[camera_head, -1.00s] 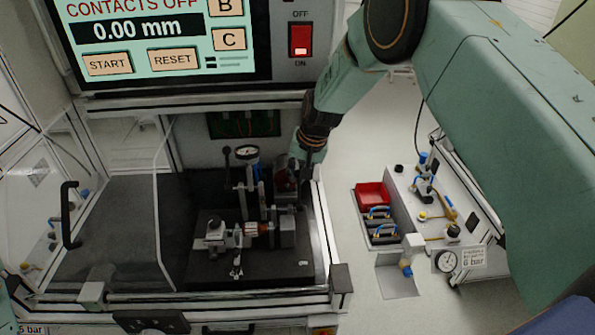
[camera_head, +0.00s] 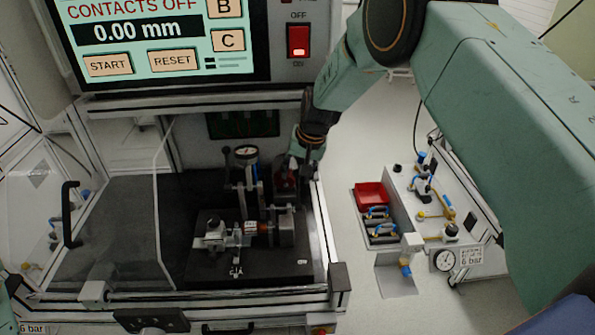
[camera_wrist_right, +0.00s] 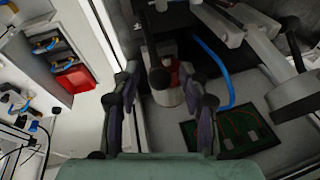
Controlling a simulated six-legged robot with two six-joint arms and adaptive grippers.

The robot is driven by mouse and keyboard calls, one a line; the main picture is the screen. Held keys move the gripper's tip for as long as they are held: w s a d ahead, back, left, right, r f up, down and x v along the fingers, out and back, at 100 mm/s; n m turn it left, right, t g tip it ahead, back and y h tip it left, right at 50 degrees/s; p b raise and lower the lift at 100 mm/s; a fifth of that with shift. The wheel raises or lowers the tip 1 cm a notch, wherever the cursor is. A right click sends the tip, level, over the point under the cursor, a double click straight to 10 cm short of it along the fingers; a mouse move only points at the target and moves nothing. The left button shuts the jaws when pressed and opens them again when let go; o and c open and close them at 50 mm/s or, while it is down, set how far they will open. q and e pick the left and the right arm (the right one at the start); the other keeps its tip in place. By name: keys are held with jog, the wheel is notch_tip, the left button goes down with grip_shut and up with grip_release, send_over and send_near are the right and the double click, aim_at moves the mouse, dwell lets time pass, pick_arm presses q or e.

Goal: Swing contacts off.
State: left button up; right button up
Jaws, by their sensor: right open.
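The test fixture (camera_head: 250,268) stands on the dark bed inside the machine, with a round dial gauge (camera_head: 246,153) above it. A dark and red part (camera_head: 284,176) stands at the fixture's right rear. My right gripper (camera_head: 303,172) reaches down beside it, at the right side of the machine opening. The screen (camera_head: 150,40) reads "CONTACTS OFF" and 0.00 mm. My left gripper is not in view.
A clear guard (camera_head: 125,235) with a black handle (camera_head: 70,213) stands at the left. An OFF/ON rocker switch (camera_head: 298,40) sits right of the screen. A red bin (camera_head: 372,193) and a gauge panel (camera_head: 447,258) lie to the right. A green circuit board (camera_wrist_right: 228,128) shows in the wrist view.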

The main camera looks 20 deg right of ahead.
jog(key=shift+f, duration=0.15)
jog(key=v, duration=1.2)
jog(key=shift+w, duration=0.1)
